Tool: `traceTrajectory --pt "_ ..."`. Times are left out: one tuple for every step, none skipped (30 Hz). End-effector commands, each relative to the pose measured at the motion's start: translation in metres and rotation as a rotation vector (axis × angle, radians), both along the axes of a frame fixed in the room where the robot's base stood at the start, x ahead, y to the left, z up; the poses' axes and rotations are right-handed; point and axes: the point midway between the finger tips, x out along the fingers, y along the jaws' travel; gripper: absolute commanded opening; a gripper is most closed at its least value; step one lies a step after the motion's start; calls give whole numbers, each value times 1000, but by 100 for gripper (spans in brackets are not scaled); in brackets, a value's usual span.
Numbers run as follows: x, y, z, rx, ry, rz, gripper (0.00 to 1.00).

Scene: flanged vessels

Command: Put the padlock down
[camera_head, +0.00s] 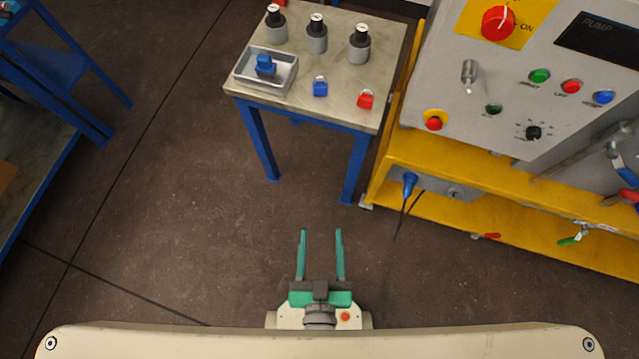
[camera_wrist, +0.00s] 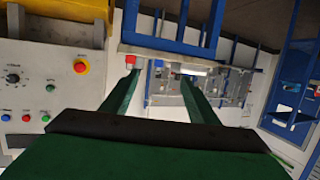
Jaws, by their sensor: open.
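A blue padlock (camera_head: 320,87) and a red padlock (camera_head: 365,99) stand apart on the bare front part of a small table (camera_head: 310,100). My gripper (camera_head: 320,232) is open, with nothing between its two green fingers. It is over the floor, in front of the table and apart from both padlocks. In the wrist view my gripper (camera_wrist: 160,80) is also open. A small red item (camera_wrist: 130,60) shows near the left finger there; it is too small to be sure which it is.
A metal tray (camera_head: 248,84) holding a blue item (camera_head: 265,66) and several grey cylinders with black tops (camera_head: 317,38) also stand on the table. A grey control panel (camera_head: 510,110) on a yellow frame (camera_head: 470,172) is at the right. A blue-legged bench (camera_head: 35,180) is at the left. Floor between is clear.

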Motion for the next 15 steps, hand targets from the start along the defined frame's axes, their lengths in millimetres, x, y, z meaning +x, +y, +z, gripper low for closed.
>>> traceTrajectory --pt "-13 1 4 0 2 3 54" --pt "-18 1 7 -1 -1 4 54" --pt "-24 2 11 -2 -5 6 54" --pt "-28 2 14 -2 -7 7 54" --pt "-31 3 16 -1 -9 8 54" --pt "-34 3 18 -1 -11 9 54" --pt "-36 3 19 -1 -13 9 54" --pt "-37 3 20 -1 -14 10 54" --pt "-38 4 21 0 -16 10 54" --pt "-39 4 21 0 -16 10 54" --pt "-39 4 22 0 -16 10 54" --pt "-39 4 22 0 -17 10 54" --pt "-39 4 22 0 -17 10 54" --pt "-39 4 22 0 -17 10 54" --pt "-39 4 22 0 -17 10 54"
